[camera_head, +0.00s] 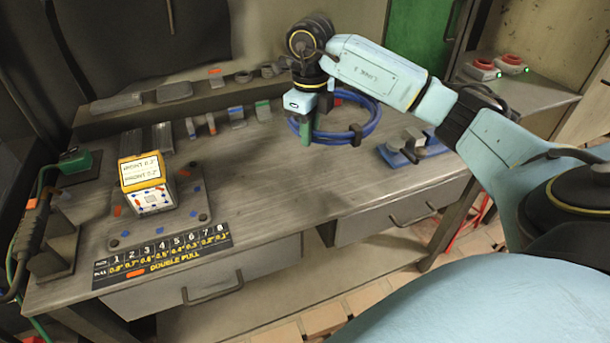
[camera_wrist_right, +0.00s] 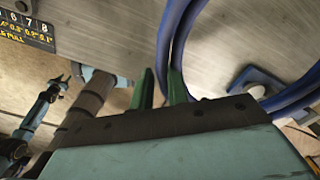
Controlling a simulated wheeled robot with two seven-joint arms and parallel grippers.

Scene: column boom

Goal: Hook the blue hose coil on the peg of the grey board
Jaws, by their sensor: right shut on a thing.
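The blue hose coil (camera_head: 372,122) hangs in loops at my right gripper (camera_head: 306,131), over the right rear part of the workbench. In the right wrist view the blue hose (camera_wrist_right: 166,45) runs up from the two green fingers (camera_wrist_right: 162,88). The right gripper is shut on the hose; the exact grip is partly hidden by the gripper body. A dark clip (camera_head: 356,134) sits on the coil's right side. I cannot make out a peg on a grey board in either view.
A yellow-topped box (camera_head: 142,170) stands on a dotted grey plate (camera_head: 190,216) at left. A blue-based fixture (camera_head: 432,148) stands right of the coil. Small parts line the bench's back. Bare bench top (camera_head: 270,185) lies in front.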

